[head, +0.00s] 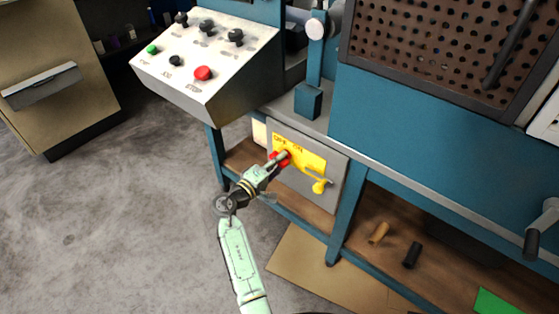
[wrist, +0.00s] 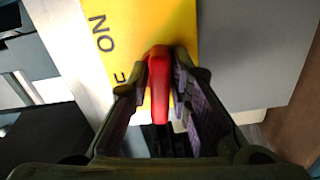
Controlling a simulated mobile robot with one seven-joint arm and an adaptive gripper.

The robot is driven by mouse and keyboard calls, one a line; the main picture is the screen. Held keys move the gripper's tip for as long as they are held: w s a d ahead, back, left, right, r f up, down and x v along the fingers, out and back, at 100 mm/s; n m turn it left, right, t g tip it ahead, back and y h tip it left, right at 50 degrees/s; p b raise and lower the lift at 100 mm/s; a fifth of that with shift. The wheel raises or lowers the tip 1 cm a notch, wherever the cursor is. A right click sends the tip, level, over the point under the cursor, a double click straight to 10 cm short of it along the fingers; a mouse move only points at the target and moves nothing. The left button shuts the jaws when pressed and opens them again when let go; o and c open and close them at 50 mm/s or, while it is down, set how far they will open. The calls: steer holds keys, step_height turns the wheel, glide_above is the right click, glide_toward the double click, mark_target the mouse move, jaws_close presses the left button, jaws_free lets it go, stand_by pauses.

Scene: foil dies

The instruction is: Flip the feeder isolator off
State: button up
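The feeder isolator is a grey box (head: 338,168) with a yellow plate (head: 308,158) marked OFF on the left and ON on the right, low on the teal bench frame. Its red handle (head: 283,156) is partly hidden by my gripper (head: 275,163) in the head view. In the wrist view the red handle (wrist: 160,85) stands between the two fingers of my gripper (wrist: 162,75). The fingertips lie against both its sides, with no clear gap. The yellow plate (wrist: 165,25) with the word ON shows behind it. The handle's exact angle is hard to tell.
A yellow knobbed part (head: 320,186) sticks out at the plate's lower right. A sloped control panel (head: 206,58) with several buttons and knobs overhangs at upper left. Teal bench legs (head: 347,212) flank the isolator. A brown cylinder (head: 379,233) and a black one (head: 412,255) lie on the lower shelf.

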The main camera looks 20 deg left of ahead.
jaws_close()
steer(key=shift+n+p, duration=0.3)
steer(key=shift+n, duration=0.7)
steer(key=shift+o, duration=2.2)
jaws_free()
